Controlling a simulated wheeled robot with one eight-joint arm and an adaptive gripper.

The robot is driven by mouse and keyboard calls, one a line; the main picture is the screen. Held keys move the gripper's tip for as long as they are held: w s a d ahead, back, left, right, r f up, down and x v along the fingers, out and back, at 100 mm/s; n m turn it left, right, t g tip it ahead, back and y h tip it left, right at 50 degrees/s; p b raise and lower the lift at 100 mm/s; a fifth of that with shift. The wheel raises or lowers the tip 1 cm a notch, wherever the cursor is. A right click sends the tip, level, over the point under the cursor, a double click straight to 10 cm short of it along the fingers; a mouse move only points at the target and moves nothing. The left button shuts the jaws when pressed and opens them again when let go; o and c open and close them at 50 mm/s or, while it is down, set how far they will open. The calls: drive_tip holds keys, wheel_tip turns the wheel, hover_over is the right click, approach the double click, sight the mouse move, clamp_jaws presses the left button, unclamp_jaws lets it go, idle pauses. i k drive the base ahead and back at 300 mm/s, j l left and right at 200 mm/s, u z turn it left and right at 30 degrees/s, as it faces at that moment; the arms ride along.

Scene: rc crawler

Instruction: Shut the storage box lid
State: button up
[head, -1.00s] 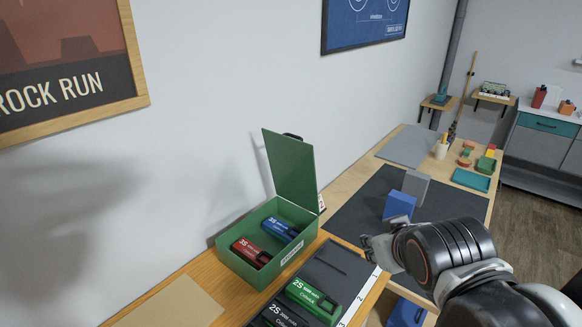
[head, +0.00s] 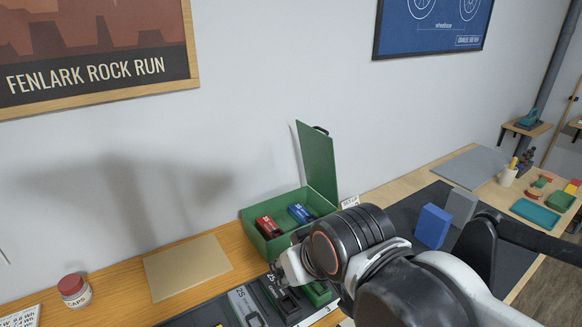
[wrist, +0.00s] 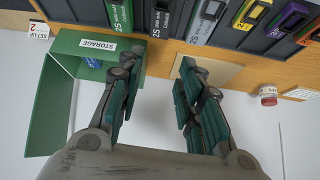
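The green storage box (head: 247,229) stands on the wooden bench against the wall. Its lid (head: 318,162) is open and stands nearly upright, with a dark handle at the top edge. A red battery (head: 269,227) and a blue battery (head: 300,212) lie inside. My gripper (head: 284,272) is in front of the box, and my arm hides part of the box's front right. In the wrist view my gripper (wrist: 160,66) has its fingers apart with nothing between them. The box (wrist: 66,43) and its lid (wrist: 46,112) are left of the fingers there.
Several batteries lie in a dark numbered tray (head: 238,318) in front of the box. A tan mat (head: 188,268) and a caps jar (head: 73,290) are to the left. Blue (head: 432,226) and grey (head: 461,206) blocks stand on the dark mat at right.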

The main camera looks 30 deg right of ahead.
sight(318, 148)
drive_tip(key=k+l+u, duration=0.1)
drive_tip(key=l, duration=0.4)
drive_tip(key=k+l+u, duration=0.15)
drive_tip(key=l, duration=0.3)
drive_tip(key=k+l+u, duration=0.1)
drive_tip(key=k+l, duration=0.2)
drive_tip(key=l, duration=0.15)
drive_tip(key=k+l+u, duration=0.1)
drive_tip(key=k+l, duration=0.15)
drive_tip(key=l, duration=0.2)
drive_tip(key=k+l+u, duration=0.1)
drive_tip(key=l, duration=0.35)
drive_tip(key=k+l+u, duration=0.15)
drive_tip(key=k+l, duration=0.2)
